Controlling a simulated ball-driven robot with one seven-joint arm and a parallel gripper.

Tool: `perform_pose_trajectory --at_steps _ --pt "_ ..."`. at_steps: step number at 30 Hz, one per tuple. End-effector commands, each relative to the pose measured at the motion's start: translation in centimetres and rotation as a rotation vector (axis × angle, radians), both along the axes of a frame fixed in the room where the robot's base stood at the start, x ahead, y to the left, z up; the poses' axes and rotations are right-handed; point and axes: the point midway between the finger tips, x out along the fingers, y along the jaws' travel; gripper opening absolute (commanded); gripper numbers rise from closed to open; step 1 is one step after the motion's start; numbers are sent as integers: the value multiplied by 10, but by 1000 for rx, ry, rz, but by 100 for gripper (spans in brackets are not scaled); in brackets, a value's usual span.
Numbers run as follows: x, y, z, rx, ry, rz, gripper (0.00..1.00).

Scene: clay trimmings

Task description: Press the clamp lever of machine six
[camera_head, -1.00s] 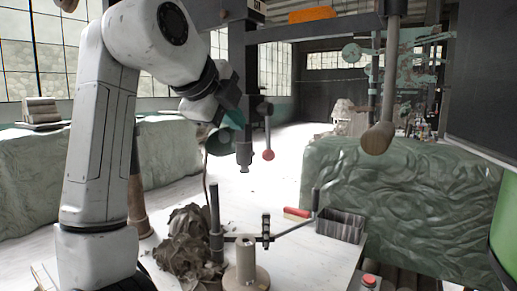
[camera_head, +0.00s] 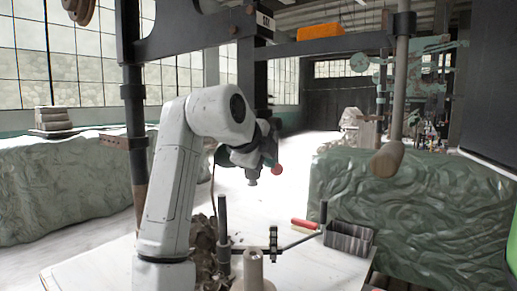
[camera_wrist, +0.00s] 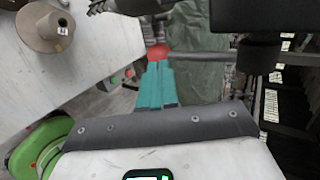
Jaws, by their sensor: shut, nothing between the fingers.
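A small label (camera_head: 266,20) on the frame is hard to read. In the wrist view the red knob (camera_wrist: 158,52) is at top centre, with its grey rod (camera_wrist: 200,56) running right. My gripper (camera_wrist: 156,66) has teal fingers, shut and empty, their tips just at the knob; I cannot tell if they touch. In the head view my wrist hides most of the fingers and the lever's upper part.
A wooden spool (camera_head: 253,272) stands on the white table (camera_head: 90,270) below, beside clay scraps (camera_head: 205,235). A red-handled tool (camera_head: 304,224) and a grey tray (camera_head: 348,238) lie to the right. A wooden-handled lever (camera_head: 388,158) hangs at right. Green-draped benches stand left and right.

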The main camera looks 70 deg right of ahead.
Motion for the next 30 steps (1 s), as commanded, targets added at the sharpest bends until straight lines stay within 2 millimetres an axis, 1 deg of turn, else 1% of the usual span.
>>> perform_pose_trajectory --at_steps 3,6,20,26,30 --pt "-1 -9 -6 1 1 0 0" --pt "-1 -13 -8 0 1 1 0" --pt "-1 -14 -10 -6 2 0 0" --pt "-3 -19 -16 -58 14 0 0" --pt "-5 -26 -22 -137 35 0 0"
